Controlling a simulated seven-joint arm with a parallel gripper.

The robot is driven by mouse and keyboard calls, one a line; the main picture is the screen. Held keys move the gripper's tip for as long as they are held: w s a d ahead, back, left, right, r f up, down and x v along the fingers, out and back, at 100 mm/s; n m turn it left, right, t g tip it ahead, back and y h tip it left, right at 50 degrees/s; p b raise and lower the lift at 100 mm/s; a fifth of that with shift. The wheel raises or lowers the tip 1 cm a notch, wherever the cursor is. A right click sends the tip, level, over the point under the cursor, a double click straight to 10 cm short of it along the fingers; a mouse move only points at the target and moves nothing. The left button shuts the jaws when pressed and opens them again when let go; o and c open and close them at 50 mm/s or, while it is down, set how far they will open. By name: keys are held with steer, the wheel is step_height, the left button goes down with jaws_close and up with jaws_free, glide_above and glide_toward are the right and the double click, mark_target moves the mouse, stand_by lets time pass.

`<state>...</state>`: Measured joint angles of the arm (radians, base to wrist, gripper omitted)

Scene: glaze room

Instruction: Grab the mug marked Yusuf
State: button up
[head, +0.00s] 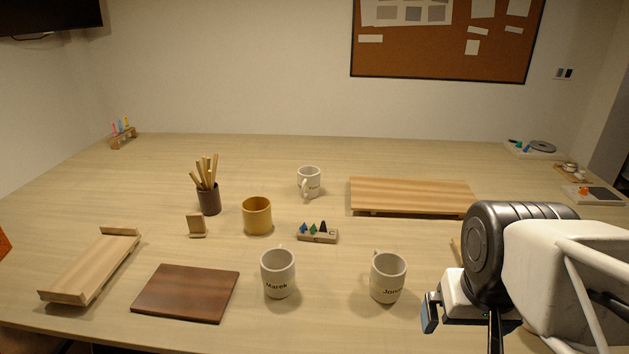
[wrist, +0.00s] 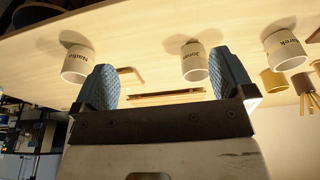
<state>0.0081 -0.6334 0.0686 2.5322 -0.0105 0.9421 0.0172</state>
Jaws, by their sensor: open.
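No mug with a readable Yusuf mark shows. A white mug (head: 309,180) stands upright at the back middle in the head view; its mark is partly behind its handle and too small to read. A mug marked Marek (head: 278,273) and one marked Jonas (head: 388,278) stand nearer; they also show in the wrist view. A mug whose mark looks like Nadia (wrist: 77,64) stands at left in the wrist view; I do not see it in the head view. My gripper (wrist: 168,80) is open and empty, right of the Jonas mug in the head view.
A yellow cup (head: 257,216), a dark holder with sticks (head: 209,199) and a small block with coloured pieces (head: 317,235) stand mid-table. A raised board (head: 412,194) lies at back right, a dark board (head: 187,293) and a wooden tray (head: 92,266) at front left.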

steer(key=w+a+r+m+h, duration=0.1)
steer(key=w+a+m+h, duration=0.15)
steer(key=w, duration=0.95)
steer(key=w+a+r+m+h, duration=0.1)
steer(key=w+a+r+h, duration=0.15)
steer(key=w, duration=0.95)
steer(key=w+a+r+m+h, duration=0.15)
steer(key=w+a, duration=0.25)
steer(key=w, duration=0.8)
steer(key=w+a+f+m+t+h, duration=0.1)
steer(key=w+a+f, duration=0.3)
steer(key=w+a, duration=0.4)
steer(key=w+a+f+m+t+h, duration=0.2)
steer(key=w+a+f, duration=0.3)
steer(key=w+a, duration=0.4)
steer(key=w+a+f+m+t+h, duration=0.1)
steer(key=w+a+f+m+t, duration=0.1)
steer(key=w+a+f, duration=0.3)
steer(key=w+a+m, duration=0.1)
steer(key=w+a, duration=0.3)
steer(key=w, duration=0.1)
steer(key=shift+f, duration=0.15)
steer(key=shift+w+h, duration=0.1)
steer(key=shift+h, duration=0.15)
